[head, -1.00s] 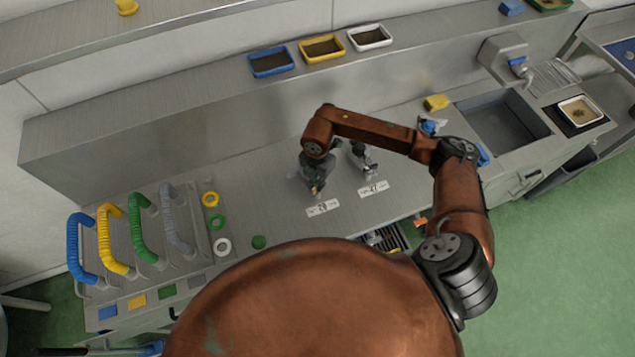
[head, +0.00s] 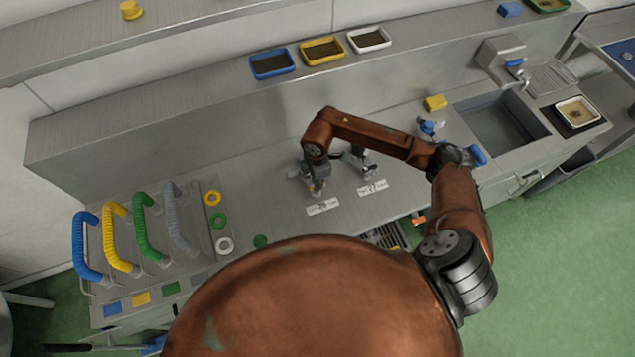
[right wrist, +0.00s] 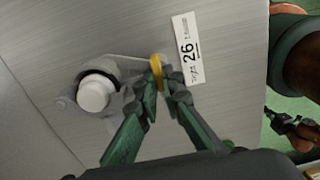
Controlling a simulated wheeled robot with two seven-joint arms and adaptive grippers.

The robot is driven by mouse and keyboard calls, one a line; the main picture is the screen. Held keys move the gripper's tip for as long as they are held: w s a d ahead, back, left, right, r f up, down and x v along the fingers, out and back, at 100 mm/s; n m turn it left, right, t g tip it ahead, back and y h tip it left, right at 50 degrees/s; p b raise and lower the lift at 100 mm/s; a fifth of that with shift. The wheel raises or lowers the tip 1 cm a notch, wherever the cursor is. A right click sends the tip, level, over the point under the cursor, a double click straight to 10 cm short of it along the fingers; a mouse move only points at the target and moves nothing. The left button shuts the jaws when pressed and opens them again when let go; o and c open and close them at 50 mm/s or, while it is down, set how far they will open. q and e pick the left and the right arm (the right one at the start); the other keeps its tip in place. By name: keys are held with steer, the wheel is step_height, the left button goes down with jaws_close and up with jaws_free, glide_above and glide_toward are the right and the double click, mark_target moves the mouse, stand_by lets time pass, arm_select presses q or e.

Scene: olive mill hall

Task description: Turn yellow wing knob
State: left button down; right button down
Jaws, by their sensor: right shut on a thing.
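The yellow wing knob (right wrist: 156,72) shows edge-on in the right wrist view, on a grey metal fitting with a white round cap (right wrist: 95,93). My right gripper (right wrist: 164,88) has its green and grey fingers on both sides of the knob and is shut on it. In the head view my right gripper (head: 317,188) is over the same fitting on the steel counter (head: 270,205) and hides most of the knob. A label reading 26 (right wrist: 187,50) lies beside the fitting. My left gripper is not in view.
A second fitting (head: 360,160) with its own label (head: 372,188) stands close to the right of my gripper. Coloured hose handles (head: 147,230) stand at the left. A sink (head: 500,125) is at the right. The counter between handles and fittings is mostly clear.

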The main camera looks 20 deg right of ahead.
steer(key=shift+w, duration=0.1)
stand_by(0.3)
steer(key=c, duration=2.1)
jaws_free()
steer(key=shift+r, duration=0.1)
step_height(320, 180, up, 12)
steer(key=shift+f, duration=0.1)
